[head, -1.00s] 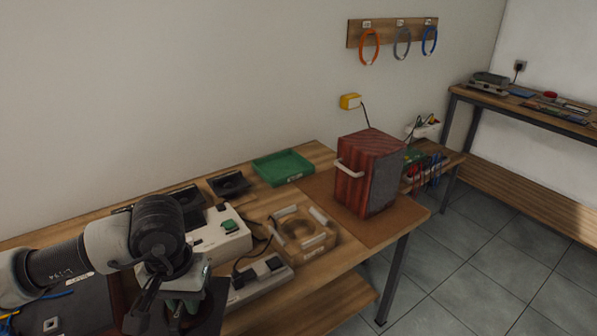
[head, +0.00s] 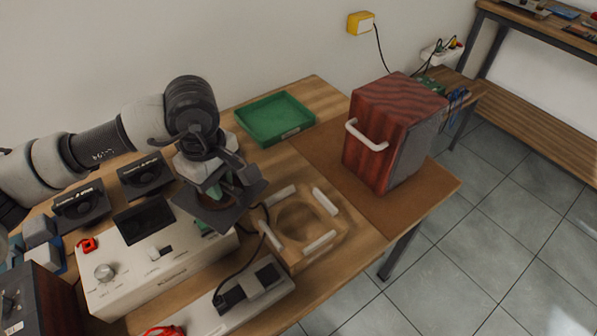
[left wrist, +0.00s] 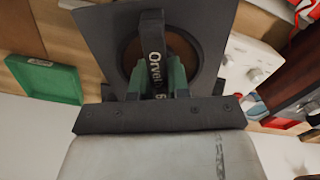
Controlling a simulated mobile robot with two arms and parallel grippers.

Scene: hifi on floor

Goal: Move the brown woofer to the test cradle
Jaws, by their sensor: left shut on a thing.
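My left gripper (head: 213,188) is shut on the brown woofer (head: 228,206), which has a dark square frame. It holds it above the bench, just left of the test cradle and partly over the white device. In the left wrist view, the woofer (left wrist: 193,30) shows a brown ring, and the green-padded fingers (left wrist: 153,85) grip its dark, lettered magnet part. The test cradle (head: 335,228) is a wooden block with a round opening and white bars along its sides. Its opening looks empty. My right gripper is not in view.
A white control box (head: 150,270) and a grey switch unit (head: 245,300) with a cable lie near the cradle. Two small black drivers (head: 80,207) stand behind. A green tray (head: 275,118) is at the back. A red wooden speaker cabinet (head: 385,135) stands on the brown mat, right.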

